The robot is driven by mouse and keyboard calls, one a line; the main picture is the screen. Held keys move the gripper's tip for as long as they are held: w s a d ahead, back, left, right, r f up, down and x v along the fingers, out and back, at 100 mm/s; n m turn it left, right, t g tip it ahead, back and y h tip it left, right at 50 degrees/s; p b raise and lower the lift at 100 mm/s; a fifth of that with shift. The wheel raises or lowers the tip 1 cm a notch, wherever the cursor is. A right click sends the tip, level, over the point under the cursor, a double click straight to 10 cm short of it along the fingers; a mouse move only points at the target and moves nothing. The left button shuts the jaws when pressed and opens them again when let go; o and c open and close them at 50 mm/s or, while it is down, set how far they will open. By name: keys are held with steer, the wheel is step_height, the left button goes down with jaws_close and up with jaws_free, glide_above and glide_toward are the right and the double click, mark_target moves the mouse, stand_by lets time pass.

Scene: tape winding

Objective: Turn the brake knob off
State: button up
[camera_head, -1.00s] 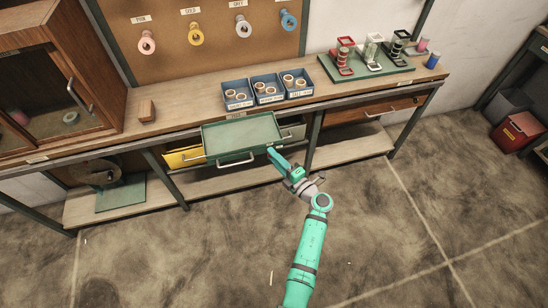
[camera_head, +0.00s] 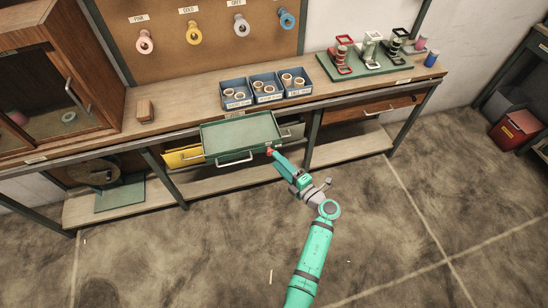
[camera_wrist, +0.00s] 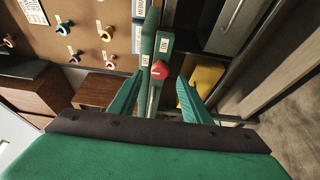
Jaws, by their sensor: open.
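The red knob (camera_wrist: 158,69) sits on a narrow green upright in the wrist view, with white labels (camera_wrist: 164,43) on either side of it. The lettering is too small to read surely, and so is the pointing of the knob's pale line. My gripper (camera_wrist: 157,98) is open, its two green fingers spread to left and right of the knob, which lies ahead between them. I see no finger touching it. In the head view my gripper (camera_head: 274,154) is at the right front corner of the open green drawer, with a small red spot at its tip.
Blue bins (camera_head: 268,88) and a green rack (camera_head: 366,68) stand on the bench top. The floor in front is clear.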

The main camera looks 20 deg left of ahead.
steer(key=v, duration=0.7)
stand_by(0.4)
steer(key=s+a+r+m+t+h, duration=0.2)
steer(key=s+r+m+t, duration=0.3)
steer(key=s+m+t, duration=0.5)
steer(key=s+d+r+m+g+h, duration=0.1)
steer(key=s+d+m+h, duration=0.3)
steer(key=s, duration=0.5)
steer(key=s+d+r+m+g+h, duration=0.2)
steer(key=s+d+r+m+h, duration=0.1)
steer(key=s+m, duration=0.6)
steer(key=s+d+r+m+g+h, duration=0.1)
steer(key=s+d+m+h, duration=0.4)
steer(key=s, duration=0.6)
steer(key=shift+r+m+g+h, duration=0.3)
steer(key=shift+r+m+h, duration=0.2)
steer(key=shift+m, duration=0.2)
